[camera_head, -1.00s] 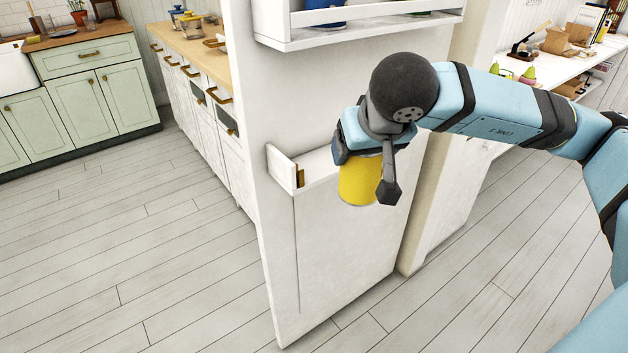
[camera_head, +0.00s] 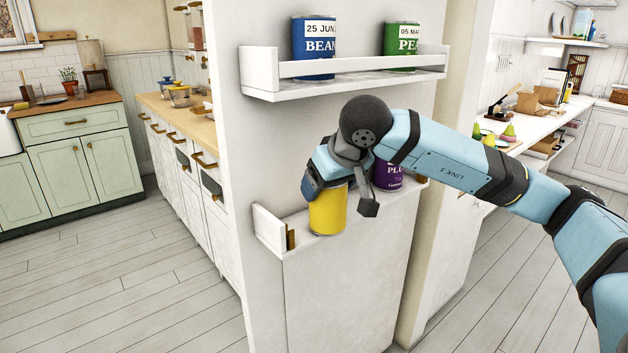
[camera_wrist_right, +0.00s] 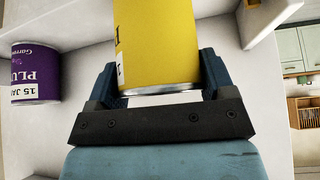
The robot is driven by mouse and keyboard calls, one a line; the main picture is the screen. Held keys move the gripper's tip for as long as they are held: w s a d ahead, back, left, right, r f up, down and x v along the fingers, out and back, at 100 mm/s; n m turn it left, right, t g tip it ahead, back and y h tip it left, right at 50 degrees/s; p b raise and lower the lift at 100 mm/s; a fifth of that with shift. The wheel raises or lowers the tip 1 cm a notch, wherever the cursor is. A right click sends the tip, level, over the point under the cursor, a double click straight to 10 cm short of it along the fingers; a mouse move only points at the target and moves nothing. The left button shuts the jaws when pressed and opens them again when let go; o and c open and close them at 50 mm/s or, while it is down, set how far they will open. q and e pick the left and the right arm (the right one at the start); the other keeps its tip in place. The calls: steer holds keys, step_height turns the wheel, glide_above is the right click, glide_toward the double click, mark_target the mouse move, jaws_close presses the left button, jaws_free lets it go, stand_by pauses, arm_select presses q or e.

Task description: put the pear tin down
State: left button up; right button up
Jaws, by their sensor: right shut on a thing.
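The pear tin (camera_head: 328,212) is a plain yellow cylinder in the head view, upright at the lower wall shelf (camera_head: 305,246). My right gripper (camera_head: 338,182) is shut on its upper part. In the right wrist view the pear tin (camera_wrist_right: 157,40) fills the space between the fingers of the right gripper (camera_wrist_right: 157,78); its label is mostly out of sight. I cannot tell whether its base touches the shelf. My left gripper is not in view.
A purple plum tin (camera_head: 388,176) stands right of the pear tin, partly behind my arm; it also shows in the wrist view (camera_wrist_right: 36,74). The upper shelf (camera_head: 350,83) holds a blue bean tin (camera_head: 314,48) and a green tin (camera_head: 401,46). The lower shelf has a raised left end.

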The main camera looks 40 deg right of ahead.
steer(key=w, duration=0.5)
steer(key=shift+b, duration=0.3)
steer(key=shift+f, duration=0.35)
steer(key=shift+s+r, duration=0.1)
steer(key=shift+s, duration=0.05)
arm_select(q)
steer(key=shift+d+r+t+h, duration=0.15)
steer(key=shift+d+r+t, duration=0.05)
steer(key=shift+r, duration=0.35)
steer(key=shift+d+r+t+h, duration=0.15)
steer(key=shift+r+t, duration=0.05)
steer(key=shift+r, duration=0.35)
arm_select(e)
steer(key=o, duration=1.2)
steer(key=p+v, duration=0.1)
steer(key=v, duration=0.6)
steer(key=shift+s+r, duration=0.15)
steer(key=shift+r, duration=0.05)
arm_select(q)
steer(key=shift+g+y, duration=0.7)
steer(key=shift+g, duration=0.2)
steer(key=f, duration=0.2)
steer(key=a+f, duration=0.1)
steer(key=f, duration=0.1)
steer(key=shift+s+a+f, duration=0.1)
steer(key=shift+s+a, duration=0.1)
